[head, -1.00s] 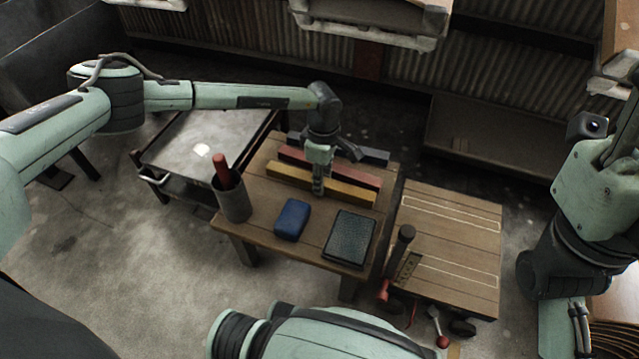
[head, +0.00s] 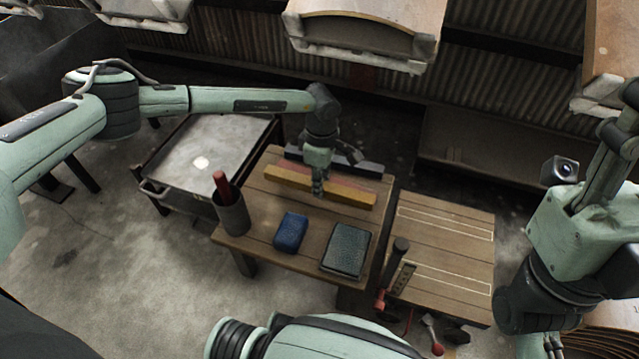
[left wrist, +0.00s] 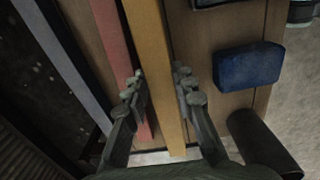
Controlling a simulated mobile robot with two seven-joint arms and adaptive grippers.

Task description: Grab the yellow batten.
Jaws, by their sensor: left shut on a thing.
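The yellow batten (head: 350,194) runs across the back part of the wooden table in the head view and appears raised a little above the tabletop. My left gripper (head: 318,190) comes down over its middle and is shut on it. In the left wrist view the yellow batten (left wrist: 152,40) passes between the two fingers of the left gripper (left wrist: 160,88), with one finger on each side. The gripper hides a short part of the batten in the head view.
The red batten (left wrist: 113,40) and a grey batten (left wrist: 62,62) lie behind the yellow one. A blue case (head: 290,232), a dark green book (head: 345,248) and a cup (head: 232,215) with a red-handled item stand nearer. A lower wooden table (head: 445,240) is at the right.

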